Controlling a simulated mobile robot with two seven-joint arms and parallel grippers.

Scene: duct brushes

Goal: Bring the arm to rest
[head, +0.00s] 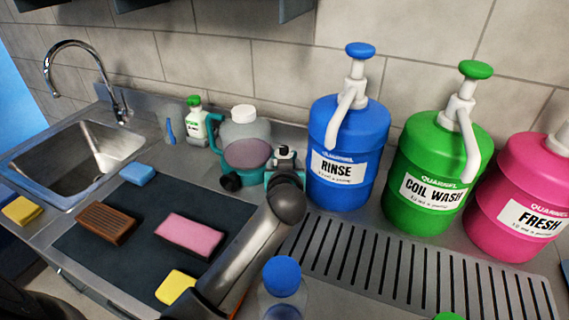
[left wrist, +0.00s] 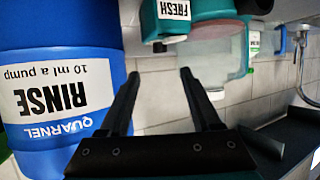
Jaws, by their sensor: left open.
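My left arm reaches in from the bottom of the head view, and its dark rounded wrist joint ends in front of the counter's back, left of the blue RINSE pump drum (head: 349,150). My left gripper (left wrist: 158,73) is open in the left wrist view, with its two black fingers apart and nothing between them. The blue drum (left wrist: 60,110) is left of the fingers in that view. My right gripper is in neither view.
Green (head: 432,170) and pink (head: 520,195) drums stand at right. A blue-capped bottle (head: 282,276) is in front. Sponges lie on the dark mat (head: 140,262) near the sink (head: 80,160).

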